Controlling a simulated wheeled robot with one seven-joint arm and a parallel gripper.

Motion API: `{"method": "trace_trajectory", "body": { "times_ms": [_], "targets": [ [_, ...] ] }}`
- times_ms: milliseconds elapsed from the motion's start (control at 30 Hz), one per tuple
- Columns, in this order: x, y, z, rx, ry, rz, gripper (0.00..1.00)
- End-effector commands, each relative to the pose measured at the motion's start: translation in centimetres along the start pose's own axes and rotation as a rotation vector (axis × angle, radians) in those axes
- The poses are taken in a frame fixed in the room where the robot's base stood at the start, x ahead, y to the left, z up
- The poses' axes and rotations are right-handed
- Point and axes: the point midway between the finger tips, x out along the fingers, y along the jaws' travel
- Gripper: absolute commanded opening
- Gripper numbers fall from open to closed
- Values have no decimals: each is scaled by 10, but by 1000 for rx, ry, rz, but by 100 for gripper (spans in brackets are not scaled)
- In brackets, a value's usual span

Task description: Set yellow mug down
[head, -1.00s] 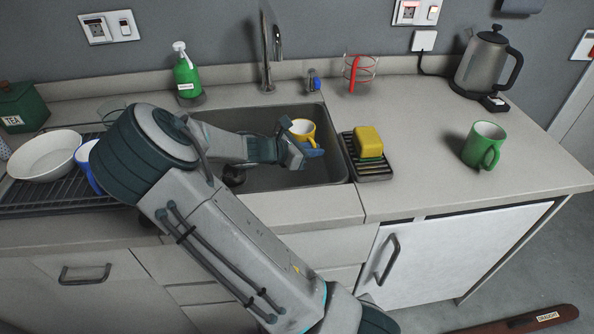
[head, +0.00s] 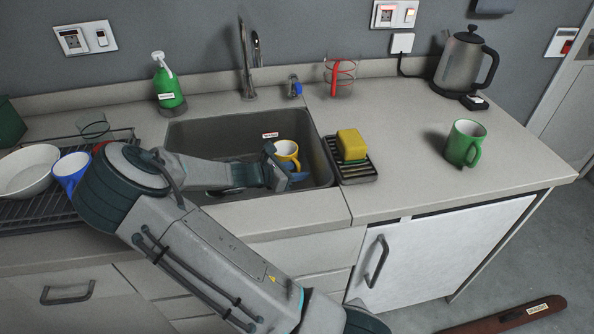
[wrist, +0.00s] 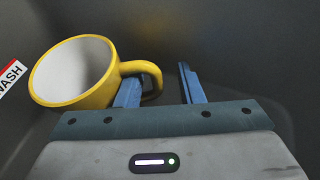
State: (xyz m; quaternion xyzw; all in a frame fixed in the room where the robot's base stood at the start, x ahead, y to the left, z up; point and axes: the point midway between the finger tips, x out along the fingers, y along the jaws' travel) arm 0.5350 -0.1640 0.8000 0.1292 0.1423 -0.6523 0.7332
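The yellow mug (head: 287,150), white inside, is down inside the sink, near its right end in the head view. In the wrist view the yellow mug (wrist: 78,75) is at the left, its mouth tilted toward the camera and its handle pointing right. My gripper (wrist: 160,88) has its two blue fingers apart. The left finger overlaps the handle, seemingly at its loop. The handle's outer curve lies between the fingers, with a gap to the right finger. My gripper (head: 297,176) is beside the mug in the head view. The mug's base contact is hidden.
The sink (head: 322,150) has steep walls close around the gripper, with a WASH label (wrist: 10,77) on one. A rack with a yellow sponge (head: 351,144) is right of it, then a green mug (head: 464,143). A dish rack (head: 30,212) stands left. The right counter has free room.

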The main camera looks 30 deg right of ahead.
Motion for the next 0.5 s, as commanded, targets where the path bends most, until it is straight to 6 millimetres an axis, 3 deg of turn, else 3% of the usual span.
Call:
{"method": "trace_trajectory", "body": {
  "times_ms": [267, 500],
  "targets": [
    [-10, 1, 0, 0, 0, 2, 34],
    [-57, 1, 0, 0, 3, 5, 34]
  ]
}}
